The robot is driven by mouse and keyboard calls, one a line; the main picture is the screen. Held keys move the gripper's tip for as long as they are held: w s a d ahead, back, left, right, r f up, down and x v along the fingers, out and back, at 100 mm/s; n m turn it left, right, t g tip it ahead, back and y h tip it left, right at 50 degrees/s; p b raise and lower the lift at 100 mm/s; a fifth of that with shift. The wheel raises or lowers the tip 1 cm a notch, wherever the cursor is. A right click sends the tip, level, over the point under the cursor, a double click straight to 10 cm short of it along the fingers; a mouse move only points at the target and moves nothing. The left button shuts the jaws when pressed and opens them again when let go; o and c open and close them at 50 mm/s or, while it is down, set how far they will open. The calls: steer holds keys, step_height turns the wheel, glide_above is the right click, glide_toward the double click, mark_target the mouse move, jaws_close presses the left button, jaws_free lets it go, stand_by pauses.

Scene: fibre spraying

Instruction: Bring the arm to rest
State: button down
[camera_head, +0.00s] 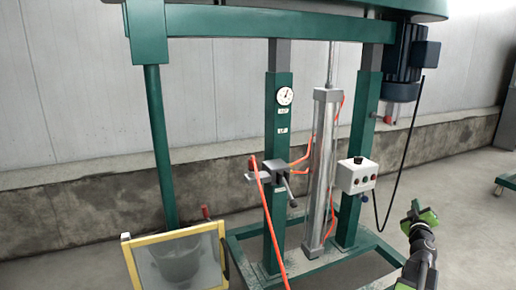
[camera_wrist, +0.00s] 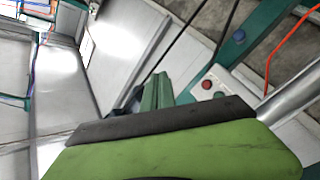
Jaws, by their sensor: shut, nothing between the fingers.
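My gripper (camera_head: 415,207) shows at the lower right of the head view, at the raised end of my black and green arm. It is shut and empty, and it stands in the air to the right of the green machine frame (camera_head: 358,150). Its fingertips are small in this view. In the wrist view, a green part of my own with a black edge fills the bottom.
The white control box (camera_head: 357,177) with buttons is on the frame's right post, left of my arm; it also shows in the wrist view (camera_wrist: 215,82). A black cable (camera_head: 402,160) hangs beside it. A yellow-framed screen (camera_head: 178,262) stands lower left.

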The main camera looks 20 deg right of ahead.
steer(key=w+a+f+m+g+y+p, duration=0.15)
steer(key=w+a+f, duration=0.3)
steer(key=a, duration=0.55)
steer(key=w+a+f+m+g+y+p, duration=0.1)
steer(key=w+a+f+g+y, duration=0.15)
steer(key=w+a, duration=0.55)
steer(key=w+a+f+m+g+y+p, duration=0.2)
steer(key=w+a+f, duration=0.2)
steer(key=a, duration=0.8)
steer(key=s+a+f+n+g+y+p, duration=0.1)
steer(key=s+a+f+n+g+y, duration=0.15)
steer(key=a, duration=1.05)
steer(key=s+a+f+n+g+y+p, duration=0.1)
steer(key=s+a+f+g+y, duration=0.15)
steer(key=a, duration=1.05)
steer(key=s+a+f+n+g+y+p, duration=0.1)
steer(key=s+a+f+y, duration=0.2)
steer(key=a, duration=0.9)
step_height(320, 180, up, 39)
steer(key=p, duration=3.7)
steer(key=shift+s+a+g, duration=0.3)
steer(key=shift+s+a, duration=0.1)
steer(key=shift+s, duration=0.05)
